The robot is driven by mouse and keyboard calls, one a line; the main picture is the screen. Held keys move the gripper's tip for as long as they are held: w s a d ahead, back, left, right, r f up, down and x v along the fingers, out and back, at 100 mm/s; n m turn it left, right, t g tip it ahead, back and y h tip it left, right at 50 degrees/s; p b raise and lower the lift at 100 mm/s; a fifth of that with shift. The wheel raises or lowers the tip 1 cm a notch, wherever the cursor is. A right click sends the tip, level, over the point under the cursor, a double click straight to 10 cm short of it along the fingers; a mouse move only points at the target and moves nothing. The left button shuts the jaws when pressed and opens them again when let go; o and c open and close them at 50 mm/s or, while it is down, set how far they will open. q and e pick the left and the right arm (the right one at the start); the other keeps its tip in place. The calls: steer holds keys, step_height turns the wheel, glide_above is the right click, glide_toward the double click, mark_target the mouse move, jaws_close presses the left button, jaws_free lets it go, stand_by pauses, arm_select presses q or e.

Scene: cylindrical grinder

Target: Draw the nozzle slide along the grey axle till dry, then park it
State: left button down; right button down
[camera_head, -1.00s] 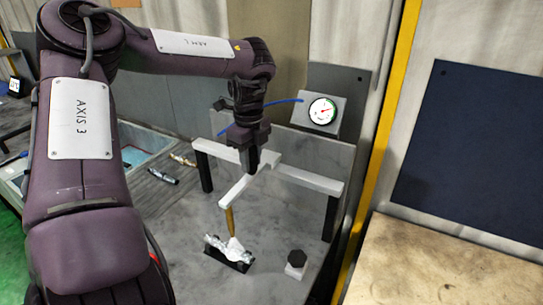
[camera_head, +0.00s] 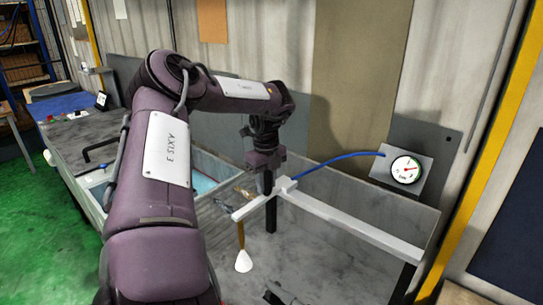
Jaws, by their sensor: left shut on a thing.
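The nozzle slide (camera_head: 287,185) is a white carriage at the left end of a white rail (camera_head: 350,227), above a black post. Its white arm reaches forward and carries a brass nozzle (camera_head: 240,235) pointing down, with a white cone (camera_head: 244,263) at its tip. My left gripper (camera_head: 267,184) points down and is shut on the nozzle slide. The grey axle is not clearly in view. Only a dark piece (camera_head: 272,298), perhaps its cradle, shows at the bottom edge, to the right of the cone. My right gripper is not in view.
A dial gauge (camera_head: 406,170) with a blue hose (camera_head: 340,159) stands behind the rail at the right.

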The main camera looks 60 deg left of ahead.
arm_select(q)
steer(key=shift+a+r, duration=0.1)
steer(key=shift+a, duration=0.1)
steer(key=c, duration=1.4)
jaws_free()
steer(key=o, duration=0.3)
steer(key=shift+s+a, duration=0.1)
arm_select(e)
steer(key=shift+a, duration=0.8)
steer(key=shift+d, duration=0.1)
arm_select(q)
steer(key=shift+r+b, duration=0.3)
steer(key=shift+r, duration=0.1)
step_height(320, 180, up, 7)
steer(key=shift+f+b, duration=0.1)
steer(key=shift+b, duration=0.7)
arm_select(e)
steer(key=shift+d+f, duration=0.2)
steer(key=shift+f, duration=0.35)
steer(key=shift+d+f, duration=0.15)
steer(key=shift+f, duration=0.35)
